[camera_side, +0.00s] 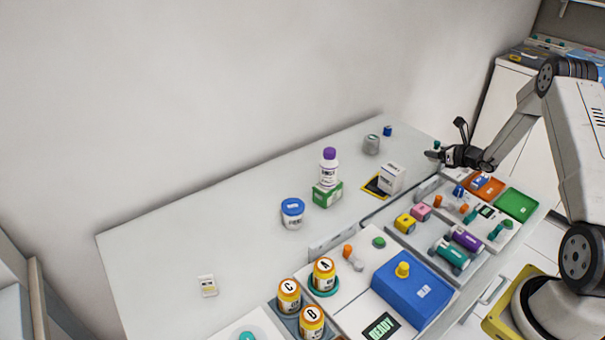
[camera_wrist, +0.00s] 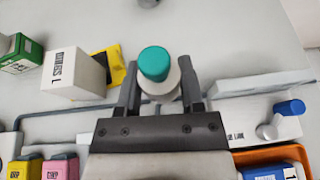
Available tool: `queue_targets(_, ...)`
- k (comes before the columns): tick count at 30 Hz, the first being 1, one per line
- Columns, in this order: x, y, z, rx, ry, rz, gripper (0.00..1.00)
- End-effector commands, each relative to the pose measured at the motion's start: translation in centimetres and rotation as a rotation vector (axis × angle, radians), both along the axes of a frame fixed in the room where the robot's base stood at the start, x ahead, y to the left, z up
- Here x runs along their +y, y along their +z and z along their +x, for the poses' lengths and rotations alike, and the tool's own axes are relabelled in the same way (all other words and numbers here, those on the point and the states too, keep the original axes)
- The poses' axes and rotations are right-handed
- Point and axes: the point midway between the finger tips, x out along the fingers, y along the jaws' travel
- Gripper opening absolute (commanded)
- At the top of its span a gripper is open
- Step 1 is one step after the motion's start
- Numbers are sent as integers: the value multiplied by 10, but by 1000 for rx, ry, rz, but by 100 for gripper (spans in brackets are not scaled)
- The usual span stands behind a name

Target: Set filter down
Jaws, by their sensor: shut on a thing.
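The filter (camera_wrist: 155,63), a small round piece with a teal top and a pale lower part, sits between the fingers of my gripper (camera_wrist: 160,82) in the wrist view. My gripper (camera_side: 434,155) is shut on it. In the side view my gripper is at the far right end of the grey worktop, and the dark green top of the filter (camera_side: 437,145) shows just above it. The filter's underside is hidden, so I cannot tell whether it touches the worktop.
A white box (camera_side: 391,177) stands by a yellow-edged black card (camera_side: 375,186). Trays with coloured parts, including an orange tray (camera_side: 487,187) and green tray (camera_side: 516,205), lie in front. Worktop is bare behind the filter.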

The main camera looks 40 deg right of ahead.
Motion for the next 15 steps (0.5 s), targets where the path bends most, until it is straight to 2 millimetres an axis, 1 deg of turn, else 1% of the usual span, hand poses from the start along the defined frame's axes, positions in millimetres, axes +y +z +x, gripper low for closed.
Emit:
queue_targets(1,-2,-8,3,2,1,3,0)
queue_targets(3,-5,-15,8,2,1,2,0)
queue_targets(12,-18,-43,27,2,2,1,0)
queue_targets(15,-21,-48,32,1,1,0,0)
